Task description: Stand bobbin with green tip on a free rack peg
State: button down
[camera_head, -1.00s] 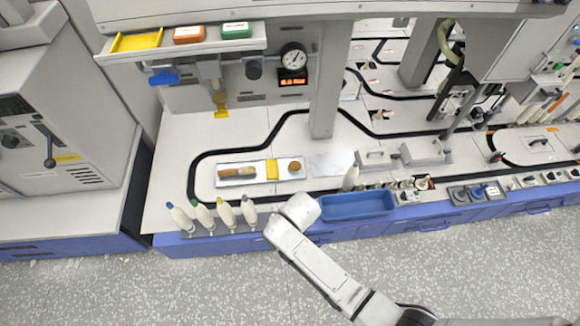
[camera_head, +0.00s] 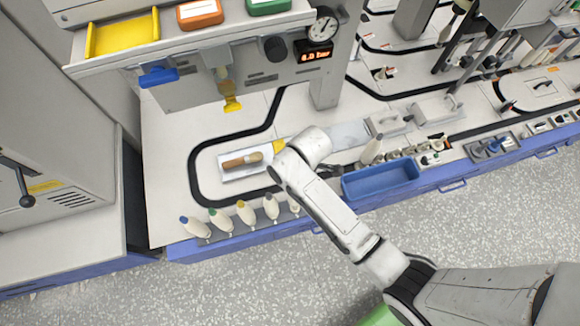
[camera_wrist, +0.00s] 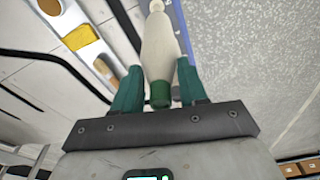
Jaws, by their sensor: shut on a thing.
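In the wrist view, my gripper (camera_wrist: 159,68) has its green fingers on both sides of a white bobbin with green tip (camera_wrist: 160,94), shut on it. The green tip is toward the palm and the pale body points away. In the head view, my arm hides the gripper. A row of bobbins stands on the rack (camera_head: 232,233) at the bench's front edge, with blue, green, yellow and pale tips. Another pale bobbin shape (camera_head: 294,204) shows beside my arm at the row's right end; I cannot tell whether it is the held one.
A metal tray (camera_head: 233,175) with a wooden-handled tool (camera_head: 242,160) lies behind the rack. A shelf with coloured bins overhangs the bench.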

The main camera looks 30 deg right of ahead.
jog(key=shift+f+b, duration=2.85)
jog(key=shift+b, duration=0.2)
jog(key=shift+d+r+p, duration=0.1)
jog(key=shift+p, duration=0.7)
jog(key=shift+f+b, duration=0.35)
jog(key=shift+f, duration=0.3)
jog(key=c, duration=0.9)
grip_release()
jog(key=shift+r, duration=0.1)
jog(key=r+p, duration=0.3)
jog(key=p, duration=0.1)
jog(key=r+p, duration=0.4)
jog(key=d+r+p, duration=0.1)
jog(key=r+p, duration=0.3)
jog(key=shift+s, duration=0.35)
